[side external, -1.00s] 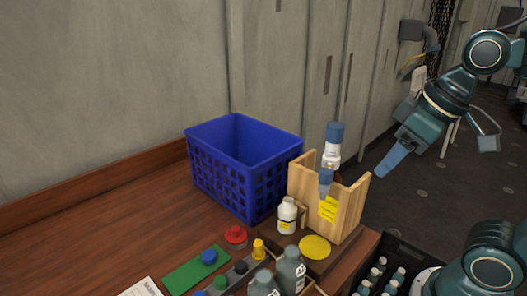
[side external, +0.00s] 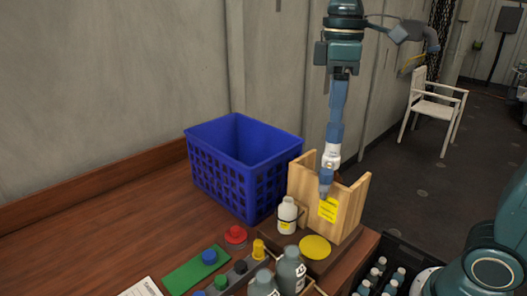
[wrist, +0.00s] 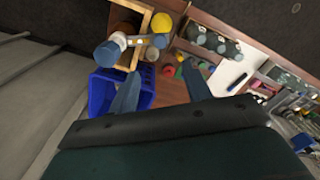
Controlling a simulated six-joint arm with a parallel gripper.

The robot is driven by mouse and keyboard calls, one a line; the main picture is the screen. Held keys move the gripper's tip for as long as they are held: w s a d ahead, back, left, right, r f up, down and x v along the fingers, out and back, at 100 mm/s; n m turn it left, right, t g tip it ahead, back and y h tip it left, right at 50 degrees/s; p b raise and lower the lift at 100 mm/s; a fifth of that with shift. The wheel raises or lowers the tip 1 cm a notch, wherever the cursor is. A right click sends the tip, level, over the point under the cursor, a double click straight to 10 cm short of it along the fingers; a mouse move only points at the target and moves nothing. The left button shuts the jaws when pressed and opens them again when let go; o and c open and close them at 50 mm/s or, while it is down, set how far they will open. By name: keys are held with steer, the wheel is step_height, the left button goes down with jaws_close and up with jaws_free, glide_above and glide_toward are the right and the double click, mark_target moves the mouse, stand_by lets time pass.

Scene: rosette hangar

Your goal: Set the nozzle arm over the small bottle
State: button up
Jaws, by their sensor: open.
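The nozzle arm (side external: 331,157), white with a blue cap and blue-grey nozzle, stands at the wooden holder (side external: 349,208). Its nozzle points down beside the yellow label, above and right of the small white bottle (side external: 287,215), not over it. The bottle stands upright left of the yellow disc (side external: 314,247). My gripper (side external: 337,118) points down and overlaps the blue cap in the side view. In the wrist view my gripper (wrist: 163,70) is open and empty, with the nozzle arm (wrist: 120,40) beyond and left of the fingers. Contact cannot be told.
A blue crate (side external: 240,165) stands left of the holder. A red button (side external: 236,235), a green plate (side external: 198,270) and grey bottles (side external: 290,268) crowd the front. A dark crate of bottles (side external: 385,275) is at the lower right. The table's left is clear.

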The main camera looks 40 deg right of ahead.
mark_target(327, 171)
steer(key=shift+f, duration=0.15)
steer(key=shift+a+f, duration=0.1)
steer(key=shift+f, duration=6.65)
jaws_close()
